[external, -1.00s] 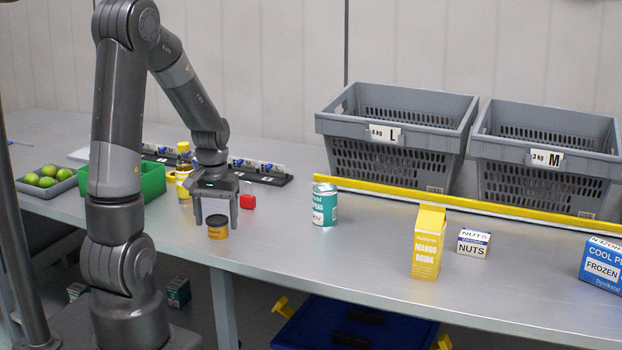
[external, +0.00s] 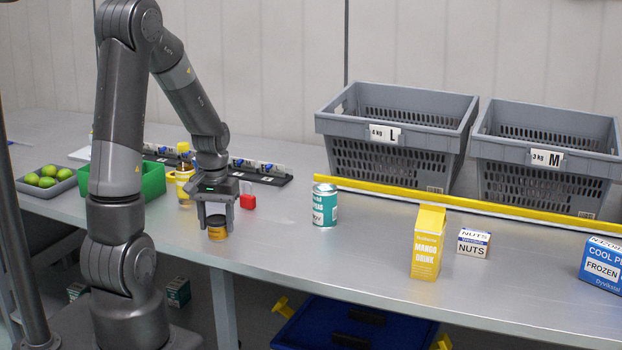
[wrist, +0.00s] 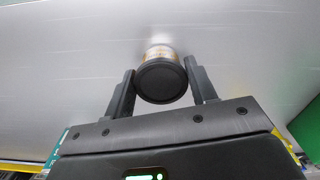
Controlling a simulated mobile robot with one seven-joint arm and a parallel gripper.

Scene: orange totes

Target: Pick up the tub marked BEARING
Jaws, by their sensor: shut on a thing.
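A small round tub (external: 217,231) with a dark lid and an orange-yellow side is near the front edge of the table. Its marking is too small to read. My gripper (external: 216,228) points down from above and is shut on the tub, one finger on each side. In the wrist view the dark lid of the tub (wrist: 162,82) sits between the two fingertips of my gripper (wrist: 160,80). I cannot tell whether the tub's bottom touches the table.
A teal can (external: 325,206), a mango drink carton (external: 428,243) and a nuts box (external: 473,243) stand to the right. Grey crates (external: 372,128) stand behind a yellow strip (external: 430,192).

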